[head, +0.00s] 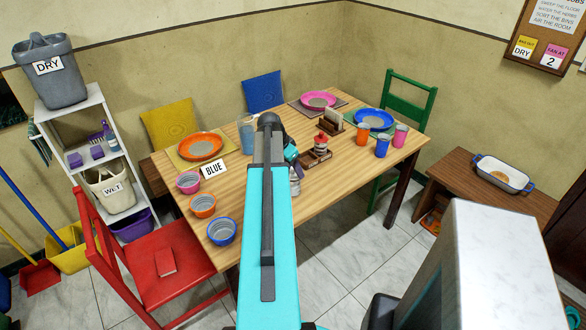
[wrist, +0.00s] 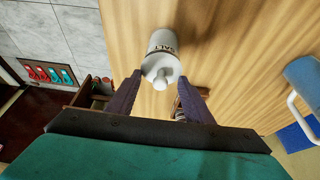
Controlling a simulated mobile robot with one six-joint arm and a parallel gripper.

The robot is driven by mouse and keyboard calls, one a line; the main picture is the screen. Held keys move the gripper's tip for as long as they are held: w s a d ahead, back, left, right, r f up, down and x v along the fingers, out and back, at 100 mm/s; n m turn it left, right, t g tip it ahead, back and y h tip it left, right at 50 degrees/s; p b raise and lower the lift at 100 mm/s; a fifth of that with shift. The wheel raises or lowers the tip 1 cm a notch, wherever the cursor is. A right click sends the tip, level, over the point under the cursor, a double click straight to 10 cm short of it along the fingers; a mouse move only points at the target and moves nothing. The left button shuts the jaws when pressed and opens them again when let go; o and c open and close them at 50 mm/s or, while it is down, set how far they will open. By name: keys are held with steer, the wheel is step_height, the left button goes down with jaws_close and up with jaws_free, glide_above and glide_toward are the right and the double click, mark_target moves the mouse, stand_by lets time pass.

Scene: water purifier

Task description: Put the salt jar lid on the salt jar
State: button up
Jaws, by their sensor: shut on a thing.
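The white salt jar (wrist: 164,42), with its dark SALT lettering, stands on the wooden table and shows in the upper middle of the wrist view. The white, round, knobbed lid (wrist: 160,70) is at the jar's mouth end, between the two dark fingertips of my gripper (wrist: 160,78). My gripper is shut on the lid. The lid overlaps the jar's top in this view; I cannot tell whether it rests on it or hovers just above. In the head view a small part of the whitish jar (head: 295,186) shows right of my arm, which hides most of my gripper.
The table (head: 330,190) also holds a wooden caddy (head: 316,156) with a red-topped bottle, a BLUE sign (head: 213,169), several bowls, plates and cups. A red chair (head: 165,262) stands at the table's left.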

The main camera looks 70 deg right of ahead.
steer(key=shift+f, duration=0.35)
steer(key=o, duration=0.7)
steer(key=shift+o, duration=0.2)
steer(key=shift+r, duration=0.1)
steer(key=p+v, duration=0.4)
steer(key=v, duration=0.7)
steer(key=shift+p, duration=0.3)
stand_by(0.5)
steer(key=shift+s, duration=0.1)
stand_by(0.6)
